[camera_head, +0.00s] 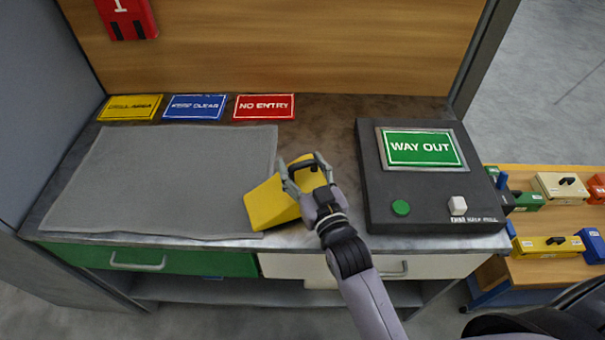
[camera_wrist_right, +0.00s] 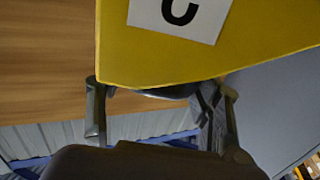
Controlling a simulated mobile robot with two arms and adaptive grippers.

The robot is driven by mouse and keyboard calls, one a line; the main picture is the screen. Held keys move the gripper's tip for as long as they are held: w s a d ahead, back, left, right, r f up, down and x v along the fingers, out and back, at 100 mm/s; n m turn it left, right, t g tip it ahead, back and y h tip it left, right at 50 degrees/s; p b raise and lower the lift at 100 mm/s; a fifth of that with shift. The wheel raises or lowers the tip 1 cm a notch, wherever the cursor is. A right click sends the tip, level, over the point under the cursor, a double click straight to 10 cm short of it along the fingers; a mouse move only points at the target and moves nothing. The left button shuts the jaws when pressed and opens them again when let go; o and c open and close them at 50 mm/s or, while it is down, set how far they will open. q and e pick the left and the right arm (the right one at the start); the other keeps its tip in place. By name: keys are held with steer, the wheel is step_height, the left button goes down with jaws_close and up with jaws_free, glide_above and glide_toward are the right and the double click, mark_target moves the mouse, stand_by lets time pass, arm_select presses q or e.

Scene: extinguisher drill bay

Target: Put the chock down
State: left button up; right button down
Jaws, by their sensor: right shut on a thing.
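The yellow chock (camera_head: 272,203) is a wedge with a dark handle, at the right edge of the grey mat (camera_head: 160,175) in the head view. My right gripper (camera_head: 306,178) is shut on its handle. In the right wrist view the chock (camera_wrist_right: 270,40) fills the top and bears a white label with a black letter C. The right gripper's fingers (camera_wrist_right: 165,110) show just under it. I cannot tell whether the chock touches the mat or bench. My left gripper is not in view.
Yellow, blue (camera_head: 194,107) and red (camera_head: 264,107) sign plates lie behind the mat. A dark box (camera_head: 385,205) with a green WAY OUT sign (camera_head: 422,148) stands to the right. Most of the mat is clear.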

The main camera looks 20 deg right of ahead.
steer(key=shift+w+f, duration=0.25)
steer(key=shift+f, duration=0.4)
steer(key=shift+s+r, duration=0.1)
steer(key=shift+s, duration=0.1)
steer(key=shift+d+f+b, duration=0.1)
steer(key=shift+f+b, duration=0.2)
steer(key=shift+f, duration=0.2)
steer(key=c, duration=0.9)
jaws_free()
steer(key=shift+s+f, duration=0.1)
steer(key=shift+f, duration=0.1)
steer(key=o, duration=0.4)
steer(key=shift+r, duration=0.1)
steer(key=shift+r, duration=0.15)
